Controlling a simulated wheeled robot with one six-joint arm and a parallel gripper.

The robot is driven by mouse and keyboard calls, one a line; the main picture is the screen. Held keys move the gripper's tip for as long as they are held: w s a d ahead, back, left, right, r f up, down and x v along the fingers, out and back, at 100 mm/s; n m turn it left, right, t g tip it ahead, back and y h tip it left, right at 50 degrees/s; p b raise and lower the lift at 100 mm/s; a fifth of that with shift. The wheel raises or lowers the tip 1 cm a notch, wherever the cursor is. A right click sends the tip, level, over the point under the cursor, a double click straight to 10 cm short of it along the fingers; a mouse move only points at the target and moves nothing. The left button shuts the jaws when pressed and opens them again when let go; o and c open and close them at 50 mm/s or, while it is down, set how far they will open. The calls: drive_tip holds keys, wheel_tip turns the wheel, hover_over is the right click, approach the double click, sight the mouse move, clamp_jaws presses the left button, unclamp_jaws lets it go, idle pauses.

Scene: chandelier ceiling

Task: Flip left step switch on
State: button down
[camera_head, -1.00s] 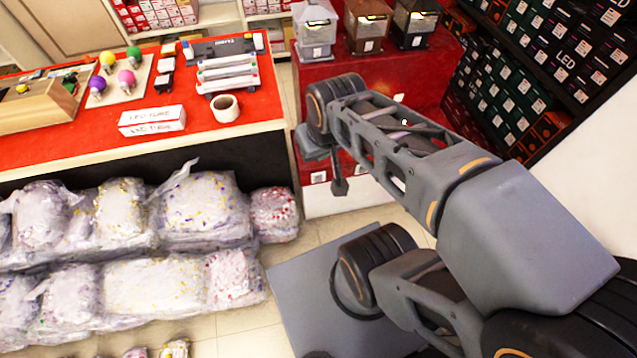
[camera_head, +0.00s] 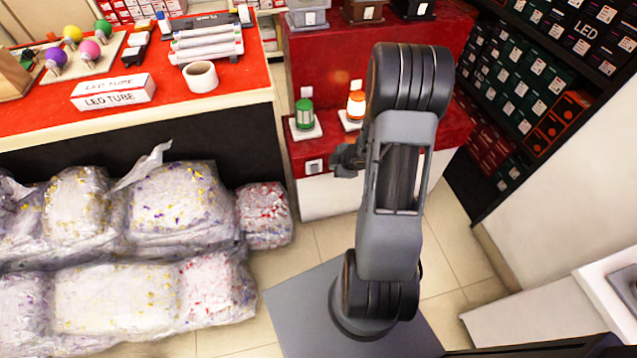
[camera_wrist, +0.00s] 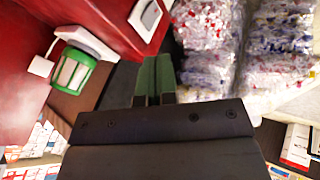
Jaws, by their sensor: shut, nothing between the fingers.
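The left step switch (camera_head: 314,167) is a small white plate with a grey rocker on the front face of the low red step (camera_head: 327,187), below a green lantern (camera_head: 304,117). It also shows near the top of the wrist view (camera_wrist: 146,17); I cannot tell its on or off position. My gripper (camera_head: 345,160) is just right of the switch in the head view, apart from it. In the wrist view its two dark fingers (camera_wrist: 155,82) are together and empty, with the switch beyond their tips.
An orange lit lantern (camera_head: 356,105) stands right of the green one, partly behind my arm. White plates (camera_head: 306,92) sit on the red riser behind. Plastic-wrapped bags (camera_head: 185,208) are piled left of the step. A red-topped counter (camera_head: 235,86) stands left. Tiled floor is clear in front.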

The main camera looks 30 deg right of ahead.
sight(315, 169)
drive_tip(key=shift+s+a+f+n+y, duration=0.15)
drive_tip(key=shift+s+f+y, duration=0.1)
drive_tip(key=shift+f, duration=0.35)
drive_tip(key=shift+s+a+f+n+y, duration=0.1)
drive_tip(key=shift+a+f+n+y, duration=0.1)
drive_tip(key=shift+f, duration=0.35)
drive_tip(key=shift+s+a+f+n+y, duration=0.15)
drive_tip(key=shift+s+f+y, duration=0.1)
drive_tip(key=shift+f, duration=0.35)
drive_tip(key=shift+b, duration=0.3)
drive_tip(key=shift+w+a+f+b, duration=0.3)
drive_tip(key=shift+w+f+b, duration=0.5)
drive_tip(key=shift+w+f, duration=0.7)
drive_tip(key=shift+w+a+f+b, duration=0.3)
drive_tip(key=shift+w+f+b, duration=0.45)
drive_tip(key=shift+w+f, duration=0.75)
drive_tip(key=shift+w+a+f+b, duration=0.3)
drive_tip(key=shift+w+f+b, duration=0.5)
drive_tip(key=shift+w+f, duration=0.65)
drive_tip(key=shift+w+r, duration=0.1)
